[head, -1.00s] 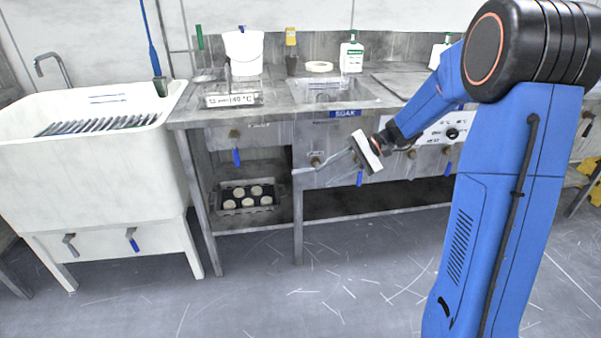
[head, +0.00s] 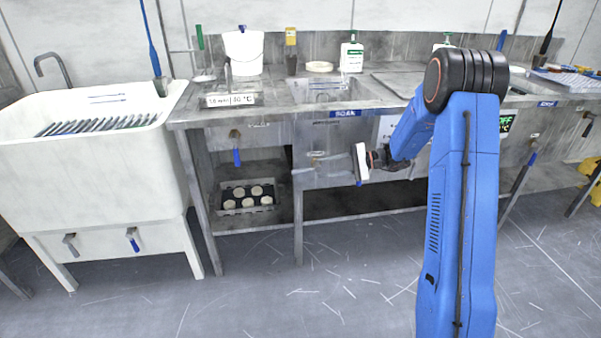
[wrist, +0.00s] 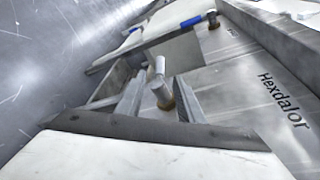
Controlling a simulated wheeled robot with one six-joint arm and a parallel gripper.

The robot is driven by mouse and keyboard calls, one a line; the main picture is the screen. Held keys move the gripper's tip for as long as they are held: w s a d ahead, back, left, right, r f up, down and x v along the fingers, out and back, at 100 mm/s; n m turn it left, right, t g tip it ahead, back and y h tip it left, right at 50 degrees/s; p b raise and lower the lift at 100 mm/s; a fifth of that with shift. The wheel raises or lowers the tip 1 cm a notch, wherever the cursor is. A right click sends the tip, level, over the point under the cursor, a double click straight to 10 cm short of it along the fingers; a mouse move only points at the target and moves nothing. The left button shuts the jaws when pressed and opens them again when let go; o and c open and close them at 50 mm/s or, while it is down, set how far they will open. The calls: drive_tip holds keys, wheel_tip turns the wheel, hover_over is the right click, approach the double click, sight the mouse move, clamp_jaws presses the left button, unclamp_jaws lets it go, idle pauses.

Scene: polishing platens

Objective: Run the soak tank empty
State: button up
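The soak tank (head: 309,90) is a grey sunken basin in the bench, with a blue SOAK label (head: 345,113) on its front edge. My gripper (head: 304,164) is in front of the panel below it, its fingers pointing left. In the wrist view the fingers (wrist: 160,88) are open on either side of a pale grey tap part (wrist: 162,93) with a brass fitting behind it. I cannot tell whether they touch it, nor how the tap is set.
Another tap with a blue handle (head: 237,157) is to the left. A tray of pale discs (head: 248,196) sits on the lower shelf. A white sink (head: 90,160) stands at the far left. The floor (head: 290,290) in front is clear.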

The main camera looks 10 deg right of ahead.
sight(301, 171)
drive_tip(key=x, duration=0.9)
drive_tip(key=shift+a, duration=0.2)
drive_tip(key=shift+c, duration=0.3)
clamp_jaws()
